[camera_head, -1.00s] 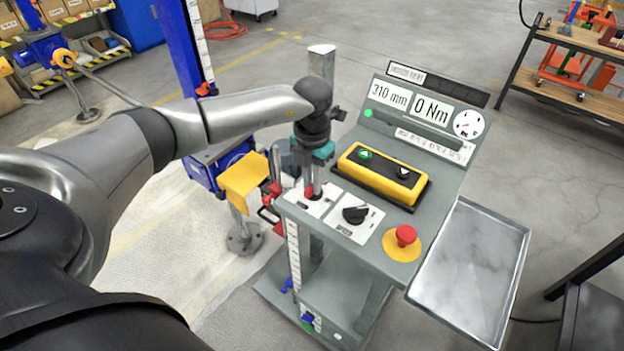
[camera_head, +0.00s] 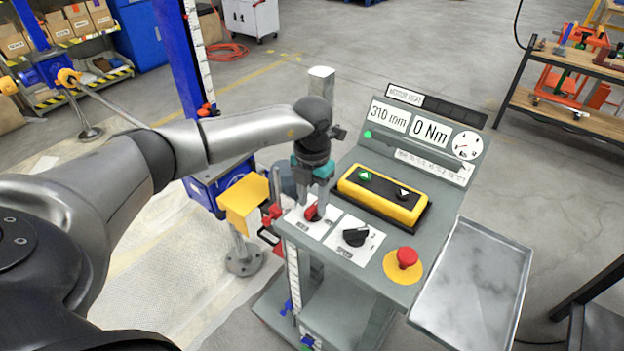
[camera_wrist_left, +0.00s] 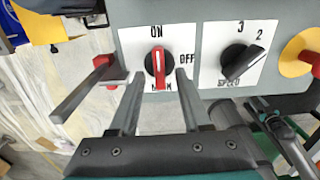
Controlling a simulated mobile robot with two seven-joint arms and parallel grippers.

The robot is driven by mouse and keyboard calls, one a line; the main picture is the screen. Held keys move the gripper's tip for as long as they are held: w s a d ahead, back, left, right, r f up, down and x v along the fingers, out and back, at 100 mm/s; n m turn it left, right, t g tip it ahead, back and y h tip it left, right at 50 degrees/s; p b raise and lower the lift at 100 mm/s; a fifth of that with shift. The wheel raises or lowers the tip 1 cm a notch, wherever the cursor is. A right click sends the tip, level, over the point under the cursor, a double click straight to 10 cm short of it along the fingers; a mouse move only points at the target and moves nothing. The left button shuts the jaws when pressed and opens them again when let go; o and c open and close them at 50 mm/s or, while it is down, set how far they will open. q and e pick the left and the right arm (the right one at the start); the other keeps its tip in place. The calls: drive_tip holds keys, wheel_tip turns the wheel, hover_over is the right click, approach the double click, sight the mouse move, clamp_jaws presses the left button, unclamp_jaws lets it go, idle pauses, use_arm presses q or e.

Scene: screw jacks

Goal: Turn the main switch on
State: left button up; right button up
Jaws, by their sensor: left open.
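The main switch (camera_head: 312,213) is a red knob on a white plate at the left front of the grey control panel (camera_head: 375,270). In the left wrist view the main switch (camera_wrist_left: 158,65) stands upright, its white line in line with the ON label above; OFF is at the right. My left gripper (camera_head: 318,193) is just above the switch. In the wrist view its fingers (camera_wrist_left: 157,100) are open, one on each side of the knob's lower end, with gaps, holding nothing. My right gripper is out of view.
The black speed knob (camera_head: 355,236) and red emergency button (camera_head: 407,257) sit to the right of the switch. Behind is a yellow button box (camera_head: 382,195). The display (camera_head: 415,122) reads 310 mm and 0 Nm. A metal tray (camera_head: 472,285) juts out at the right.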

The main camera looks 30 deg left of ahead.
sight(312, 207)
use_arm(q)
wheel_tip(312, 207, up, 15)
drive_tip(key=shift+f+b, duration=0.2)
drive_tip(key=shift+b, duration=0.15)
idle(0.3)
